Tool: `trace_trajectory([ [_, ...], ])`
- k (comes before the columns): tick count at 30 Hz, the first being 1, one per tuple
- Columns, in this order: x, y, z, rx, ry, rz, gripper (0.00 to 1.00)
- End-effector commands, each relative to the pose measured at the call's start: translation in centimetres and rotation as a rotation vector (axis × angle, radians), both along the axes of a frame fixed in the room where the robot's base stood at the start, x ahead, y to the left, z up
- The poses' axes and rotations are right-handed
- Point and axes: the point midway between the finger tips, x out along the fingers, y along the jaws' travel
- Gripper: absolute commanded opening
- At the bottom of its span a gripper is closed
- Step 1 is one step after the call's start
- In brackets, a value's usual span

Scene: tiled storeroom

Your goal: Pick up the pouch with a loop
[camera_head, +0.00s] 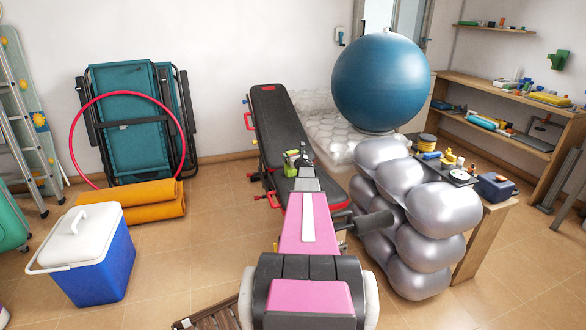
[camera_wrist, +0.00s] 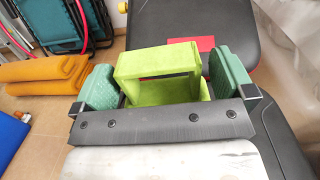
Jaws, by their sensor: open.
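A lime-green pouch (camera_wrist: 152,60) lies on the black padded bench in the wrist view, with a raised frame-like part that may be its loop around a dark gap. It also shows small in the head view (camera_head: 290,168), partly hidden by my gripper. My gripper (camera_wrist: 165,82) is open, with one teal-padded finger on each side of the pouch. The pouch's lower part is hidden behind the gripper's dark bar. In the head view my gripper (camera_head: 298,162) is over the bench's middle.
The black bench (camera_head: 285,115) runs away from me. Silver balloon-like cushions (camera_head: 419,222) and a cluttered wooden table (camera_head: 480,245) stand on the right, with a blue ball (camera_head: 380,82) behind. A blue cooler (camera_head: 100,262) and orange rolled mats (camera_head: 150,207) are left.

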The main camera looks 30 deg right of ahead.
Motion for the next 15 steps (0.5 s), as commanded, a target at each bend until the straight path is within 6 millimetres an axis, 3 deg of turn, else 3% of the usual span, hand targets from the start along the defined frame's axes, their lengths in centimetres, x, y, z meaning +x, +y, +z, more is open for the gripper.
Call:
trace_trajectory([
  [5, 2.7, -0.4, -0.1, 0.000, 0.001, 0.000, 1.00],
  [13, 2.9, -0.4, 0.0, 0.001, 0.001, -0.001, 1.00],
  [15, 2.9, -0.4, 0.0, 0.001, 0.001, -0.001, 0.77],
])
